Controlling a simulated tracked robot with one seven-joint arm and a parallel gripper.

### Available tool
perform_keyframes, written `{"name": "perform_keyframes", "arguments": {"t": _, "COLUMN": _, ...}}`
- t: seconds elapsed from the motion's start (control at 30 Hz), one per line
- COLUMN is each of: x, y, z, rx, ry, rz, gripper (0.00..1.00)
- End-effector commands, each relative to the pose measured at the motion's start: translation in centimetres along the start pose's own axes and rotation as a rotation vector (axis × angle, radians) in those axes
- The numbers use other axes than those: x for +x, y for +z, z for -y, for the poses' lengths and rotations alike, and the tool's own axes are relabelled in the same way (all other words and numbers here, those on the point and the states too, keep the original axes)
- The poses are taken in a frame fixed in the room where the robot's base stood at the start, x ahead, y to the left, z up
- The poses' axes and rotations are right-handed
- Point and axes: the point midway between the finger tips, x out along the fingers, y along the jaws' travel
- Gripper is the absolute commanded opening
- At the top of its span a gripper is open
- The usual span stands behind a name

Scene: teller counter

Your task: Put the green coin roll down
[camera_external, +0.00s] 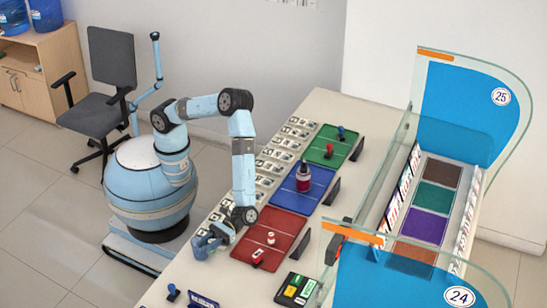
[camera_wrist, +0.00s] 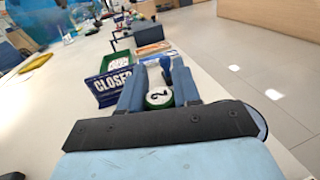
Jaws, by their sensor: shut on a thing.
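The green coin roll (camera_wrist: 159,98) shows in the wrist view as a white round end marked 2 with a green rim. It sits between the two blue fingers of my gripper (camera_wrist: 158,92), which is shut on it. In the external view my gripper (camera_external: 207,241) is low over the pale counter, just left of the red mat (camera_external: 283,223). The roll cannot be made out there. I cannot tell whether its underside touches the counter.
A blue CLOSED sign (camera_wrist: 111,86) stands ahead, left of my fingers. A blue-knobbed stamp (camera_external: 173,292) is near the sign. The red mat bears small red and white items. A black tray (camera_external: 297,289), a blue mat (camera_external: 303,197) and a green mat (camera_external: 327,152) lie along the counter.

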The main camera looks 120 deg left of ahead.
Motion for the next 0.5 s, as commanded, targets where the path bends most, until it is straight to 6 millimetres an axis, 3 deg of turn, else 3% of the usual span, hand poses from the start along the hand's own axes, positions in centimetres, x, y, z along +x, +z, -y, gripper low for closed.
{"name": "perform_keyframes", "arguments": {"t": 0.2, "x": 1.0, "y": -3.4, "z": -2.3, "rx": -0.001, "ry": 0.0, "rz": -0.001, "gripper": 0.0}}
{"name": "perform_keyframes", "arguments": {"t": 0.5, "x": 1.5, "y": -4.8, "z": -3.5, "rx": -0.001, "ry": 0.0, "rz": 0.0, "gripper": 0.0}}
